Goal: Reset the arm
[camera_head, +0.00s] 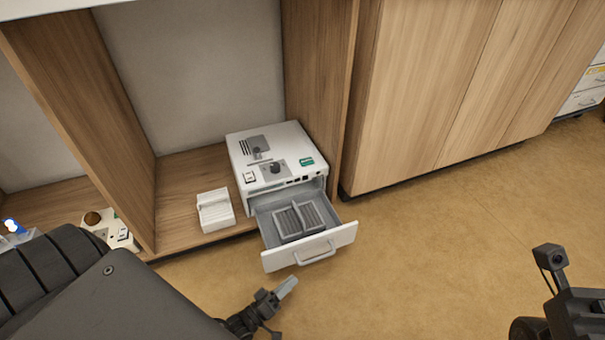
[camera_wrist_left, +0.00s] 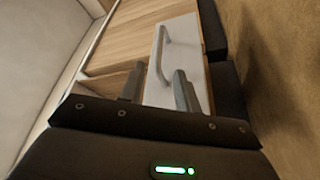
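My left arm comes in from the lower left in the head view, and its gripper (camera_head: 272,302) is over the floor just in front of the open drawer (camera_head: 345,234). In the left wrist view the two fingers of this gripper (camera_wrist_left: 158,92) stand apart with nothing between them. The drawer's white front and its handle (camera_wrist_left: 160,58) show just beyond the fingers, and the handle is not gripped. Part of my right arm (camera_head: 575,305) shows at the lower right of the head view; its fingers are outside the picture.
The drawer belongs to a white device (camera_head: 275,155) on a wooden shelf and holds grey slotted inserts (camera_head: 300,219). A white slotted block (camera_head: 215,210) lies left of the device. Closed wooden cabinets (camera_head: 440,90) stand right. The floor (camera_head: 430,240) between my arms is clear.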

